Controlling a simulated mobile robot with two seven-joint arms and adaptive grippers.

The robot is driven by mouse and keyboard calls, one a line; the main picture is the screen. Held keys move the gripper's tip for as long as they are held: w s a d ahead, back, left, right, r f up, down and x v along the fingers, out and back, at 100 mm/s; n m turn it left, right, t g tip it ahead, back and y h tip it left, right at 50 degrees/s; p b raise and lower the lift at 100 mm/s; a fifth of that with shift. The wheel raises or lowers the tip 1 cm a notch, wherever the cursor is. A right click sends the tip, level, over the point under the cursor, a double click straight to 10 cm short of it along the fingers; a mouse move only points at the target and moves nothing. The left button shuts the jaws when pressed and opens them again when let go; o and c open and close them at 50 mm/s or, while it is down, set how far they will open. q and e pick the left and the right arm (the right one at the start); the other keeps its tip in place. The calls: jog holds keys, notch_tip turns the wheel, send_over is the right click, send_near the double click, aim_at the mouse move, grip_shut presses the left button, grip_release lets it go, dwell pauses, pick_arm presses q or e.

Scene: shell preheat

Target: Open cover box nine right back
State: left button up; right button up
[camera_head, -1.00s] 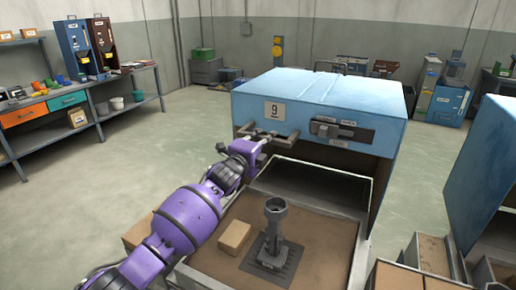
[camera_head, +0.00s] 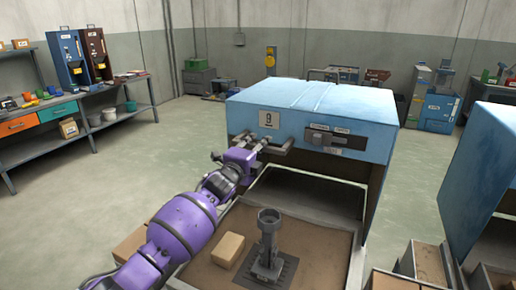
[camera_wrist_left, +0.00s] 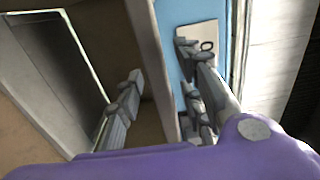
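The blue cover (camera_head: 310,100) of box nine, with its "9" plate (camera_head: 268,119), stands raised above an open brown-floored bed (camera_head: 205,270). A dark latch panel (camera_head: 340,139) is on its front face. My left gripper (camera_head: 274,147), on its purple arm, is at the lower left of that face. In the left wrist view its two fingers (camera_wrist_left: 160,105) are spread apart, with the edge of the cover's front wall (camera_wrist_left: 160,70) between them. I cannot tell whether either finger touches it. My right gripper is not in view.
A grey casting (camera_head: 268,245) stands upright on a dark plate in the bed, with a tan block (camera_head: 228,249) beside it. A second blue cover (camera_head: 485,165) is close on the right. A shelf bench (camera_head: 75,110) is at the left. Floor behind is open.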

pick_arm(q)
jog(key=v, duration=1.2)
